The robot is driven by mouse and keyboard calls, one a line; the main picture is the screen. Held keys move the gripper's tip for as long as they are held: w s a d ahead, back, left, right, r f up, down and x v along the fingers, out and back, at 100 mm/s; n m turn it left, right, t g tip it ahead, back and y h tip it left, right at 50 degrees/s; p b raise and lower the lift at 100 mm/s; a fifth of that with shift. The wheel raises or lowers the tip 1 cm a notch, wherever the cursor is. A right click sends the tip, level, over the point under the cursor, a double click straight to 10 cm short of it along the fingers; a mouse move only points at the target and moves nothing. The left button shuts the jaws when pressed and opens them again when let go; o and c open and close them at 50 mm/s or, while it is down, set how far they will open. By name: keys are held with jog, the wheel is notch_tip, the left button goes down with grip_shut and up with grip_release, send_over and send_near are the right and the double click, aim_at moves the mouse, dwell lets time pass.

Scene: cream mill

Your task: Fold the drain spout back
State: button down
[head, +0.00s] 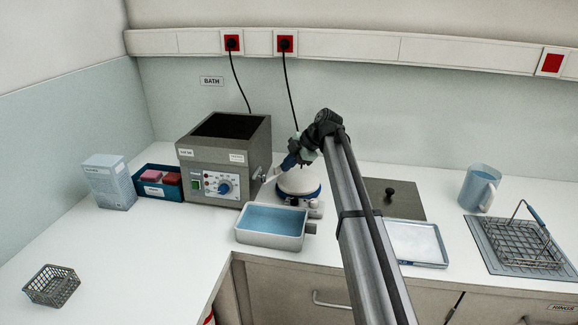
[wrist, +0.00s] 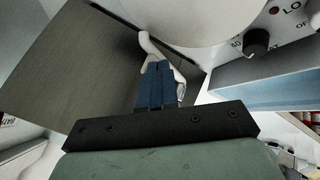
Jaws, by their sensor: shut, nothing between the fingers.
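The grey bath (head: 225,160) stands on the worktop with its open dark top facing up. A pale, bent piece that looks like the drain spout (head: 271,175) juts out low at its right side. In the wrist view the pale bent spout (wrist: 150,42) shows just beyond and beside the fingers, partly hidden behind them. My gripper (head: 286,163) reaches down at the bath's right side; its blue fingers (wrist: 158,68) are shut together with nothing between them. They are right at the spout; I cannot tell whether they touch it.
A round white-and-blue device (head: 298,182) stands close right of the spout. A tray of blue liquid (head: 270,240) sits in front. A grey lid (head: 408,200) with a black knob, a white tray (head: 415,243), a jug (head: 478,190) and a wire basket (head: 520,242) lie farther right.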

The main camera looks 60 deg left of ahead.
jog(key=shift+s+a, duration=0.1)
jog(key=shift+s+a, duration=0.45)
jog(key=shift+a, duration=0.05)
jog(key=shift+d, duration=0.1)
jog(key=w+d, duration=0.1)
jog(key=d, duration=0.1)
jog(key=w+d, duration=0.1)
jog(key=shift+w+d+r, duration=0.1)
jog(key=shift+w+d, duration=0.05)
jog(key=shift+d, duration=0.2)
jog(key=w+d+r, duration=0.2)
jog(key=w+r, duration=0.3)
jog(key=r, duration=0.2)
jog(key=shift+w+r, duration=0.15)
jog(key=shift+r, duration=0.25)
